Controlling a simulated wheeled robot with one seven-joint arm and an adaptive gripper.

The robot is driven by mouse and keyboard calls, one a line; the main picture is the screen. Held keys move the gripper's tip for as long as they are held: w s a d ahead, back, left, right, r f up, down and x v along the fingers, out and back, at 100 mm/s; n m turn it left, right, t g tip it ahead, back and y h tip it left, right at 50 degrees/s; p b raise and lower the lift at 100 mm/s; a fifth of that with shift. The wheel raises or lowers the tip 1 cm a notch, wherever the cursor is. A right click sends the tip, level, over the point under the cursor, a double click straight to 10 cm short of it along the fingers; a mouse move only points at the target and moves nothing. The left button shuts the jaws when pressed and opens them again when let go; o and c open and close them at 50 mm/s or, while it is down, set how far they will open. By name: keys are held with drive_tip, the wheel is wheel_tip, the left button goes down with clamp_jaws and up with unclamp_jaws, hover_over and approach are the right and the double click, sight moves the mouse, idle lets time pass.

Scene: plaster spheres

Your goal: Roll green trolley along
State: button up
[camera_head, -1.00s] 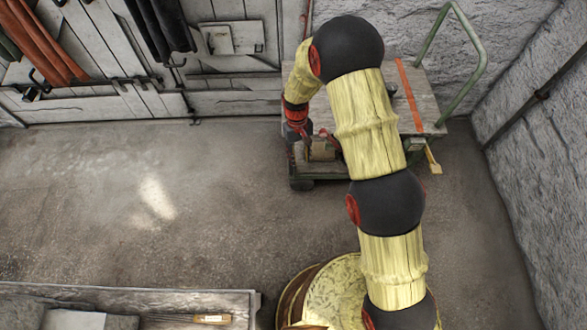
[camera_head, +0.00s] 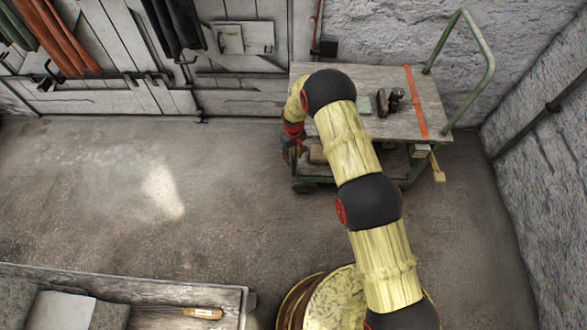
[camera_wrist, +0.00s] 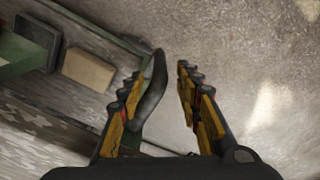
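The green trolley has a worn plank top (camera_head: 345,78), a tall green tube handle at its right end and a lower shelf. It stands by the back wall. My gripper (camera_head: 291,152) is low at the trolley's left end, partly hidden by my arm in the head view. In the wrist view my gripper (camera_wrist: 161,80) has its fingers apart. A dark curved piece lies by the left finger; I cannot tell whether they touch. The trolley's green frame (camera_wrist: 80,28) shows at upper left, with a tan block beside it.
A green piece and a hand plane (camera_head: 388,102) sit on the trolley top. A wooden bench (camera_head: 150,275) with an orange-handled tool is at lower left. A stone wall (camera_head: 550,160) closes the right side. The floor (camera_head: 130,190) left of the trolley is clear.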

sight(293, 167)
wheel_tip(293, 167, down, 9)
drive_tip(key=b, duration=0.2)
drive_tip(key=shift+b, duration=0.4)
drive_tip(key=c, duration=0.4)
clamp_jaws()
